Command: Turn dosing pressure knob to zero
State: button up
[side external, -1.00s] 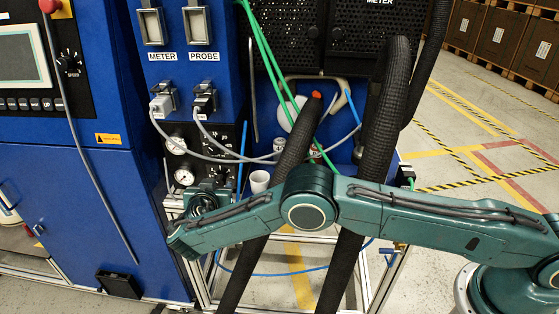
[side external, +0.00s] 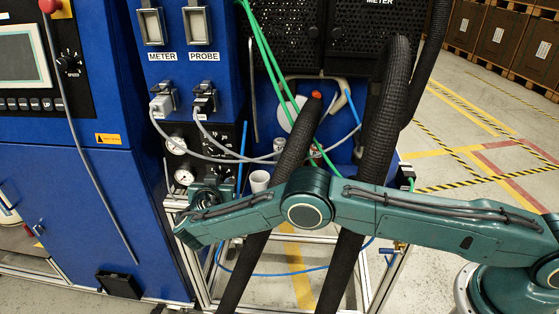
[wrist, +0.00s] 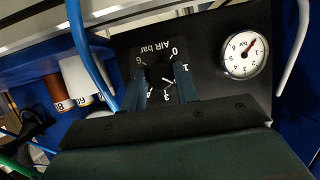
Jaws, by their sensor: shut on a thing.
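A black dosing pressure knob (wrist: 160,75) sits on a dark panel in the wrist view, inside a white printed "AIR bar" scale. The 0 is at the upper right of the scale and higher figures run round the bottom. My gripper (wrist: 161,84) is shut on the knob, one finger on each side of it. The knob's pointer cannot be made out between the fingers. In the side view my gripper (side external: 213,190) is at the lower part of the black panel (side external: 216,136), and my wrist mostly hides the knob.
A round white gauge (wrist: 244,54) is beside the scale; its red needle points to the upper right. A blue hose (wrist: 88,55) runs close to my left finger. Thick black hoses (side external: 385,110) rise behind my arm.

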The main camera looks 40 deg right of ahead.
jog(key=shift+w+a+r+n+g+h, duration=0.15)
jog(key=shift+n+g+h, duration=0.3)
jog(key=shift+n, duration=0.55)
dwell(0.3)
jog(key=o, duration=1)
jog(key=shift+c, duration=0.2)
jog(key=v, duration=1.4)
